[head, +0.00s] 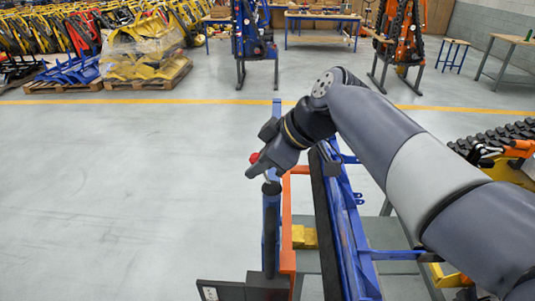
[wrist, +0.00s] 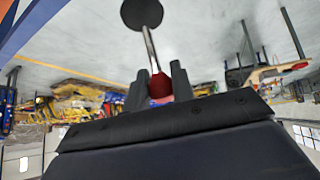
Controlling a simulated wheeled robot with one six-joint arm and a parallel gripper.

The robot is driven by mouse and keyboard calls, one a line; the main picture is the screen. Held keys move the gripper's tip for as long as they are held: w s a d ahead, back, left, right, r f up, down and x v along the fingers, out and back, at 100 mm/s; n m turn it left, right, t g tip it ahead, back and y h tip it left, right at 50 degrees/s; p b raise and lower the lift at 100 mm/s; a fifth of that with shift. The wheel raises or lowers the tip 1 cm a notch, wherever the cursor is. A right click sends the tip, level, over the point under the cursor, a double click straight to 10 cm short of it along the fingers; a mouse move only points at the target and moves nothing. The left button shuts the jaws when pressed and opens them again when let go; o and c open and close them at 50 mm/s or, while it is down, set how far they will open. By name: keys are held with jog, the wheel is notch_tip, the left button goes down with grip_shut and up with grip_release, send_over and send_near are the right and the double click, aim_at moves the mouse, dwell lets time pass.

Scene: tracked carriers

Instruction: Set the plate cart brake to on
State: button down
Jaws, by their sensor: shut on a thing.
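The brake lever has a red knob (wrist: 160,86) and a thin metal rod (wrist: 151,48) that runs to a dark round base (wrist: 142,14) in the wrist view. In the head view the red knob (head: 254,157) shows at the fingertips, and a dark round cap (head: 271,187) tops a blue post just below. My gripper (head: 256,167) is shut on the red knob, with one finger on each side of it in the wrist view (wrist: 160,86). The rod is mostly hidden in the head view. No brake marking is readable.
A blue frame (head: 345,230) with an orange upright (head: 288,225) stands below and right of my gripper. Tracked machinery (head: 510,150) is at the right. Open grey floor (head: 110,200) lies left.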

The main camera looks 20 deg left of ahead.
jog(key=shift+s+a+f+h+p, duration=0.15)
jog(key=shift+a+h+p, duration=0.35)
jog(key=shift+h, duration=0.3)
jog(key=c, duration=1.2)
grip_release()
jog(key=v, duration=1)
jog(key=shift+d+r+b, duration=0.2)
jog(key=shift+r+b, duration=0.1)
jog(key=shift+b, duration=0.1)
jog(key=shift+s, duration=0.1)
jog(key=x, duration=1.1)
jog(key=shift+p, duration=0.4)
jog(key=shift+d, duration=0.15)
